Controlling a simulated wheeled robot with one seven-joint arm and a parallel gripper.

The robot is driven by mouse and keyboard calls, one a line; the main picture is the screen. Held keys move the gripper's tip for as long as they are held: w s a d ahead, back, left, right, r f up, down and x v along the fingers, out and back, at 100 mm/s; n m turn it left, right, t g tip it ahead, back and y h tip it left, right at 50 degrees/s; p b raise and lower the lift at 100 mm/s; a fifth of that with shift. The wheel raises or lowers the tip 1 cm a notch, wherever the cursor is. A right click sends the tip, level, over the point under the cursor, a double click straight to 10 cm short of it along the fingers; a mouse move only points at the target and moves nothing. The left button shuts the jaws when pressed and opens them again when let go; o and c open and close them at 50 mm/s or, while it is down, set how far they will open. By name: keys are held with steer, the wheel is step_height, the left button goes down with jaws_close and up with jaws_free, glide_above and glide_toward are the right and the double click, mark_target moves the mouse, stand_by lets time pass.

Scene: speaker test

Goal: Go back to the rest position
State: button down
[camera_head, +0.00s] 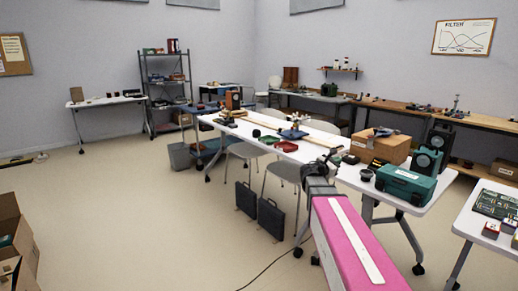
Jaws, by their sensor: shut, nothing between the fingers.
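My gripper (331,158) is at the far end of my pink arm, at the right-hand end of the long white table (232,127). It looks small and dark here, with its fingers shut and nothing seen between them. My arm reaches up from the bottom right of the view and hides part of the table edge. A dark red tray (286,146) lies on the table to the left of my gripper.
Two dark panels (271,218) stand on the floor. Open cardboard boxes (14,235) are at lower left. The floor at left centre is clear.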

steer(key=s+a+f+m+g+y, duration=0.1)
steer(key=s+f+m+g+y, duration=0.2)
steer(key=s+f+m, duration=0.45)
steer(key=s+a+f+m+g+y, duration=0.2)
steer(key=s+f+m+g+y, duration=0.15)
steer(key=f, duration=0.75)
steer(key=s+a+f+m+g+y, duration=0.4)
steer(key=s+a+f+m+y, duration=0.5)
steer(key=s+a+f+m, duration=0.1)
steer(key=s+a+f, duration=0.1)
steer(key=s+a, duration=0.1)
steer(key=shift+s+a+m, duration=0.2)
steer(key=shift+s+m, duration=0.2)
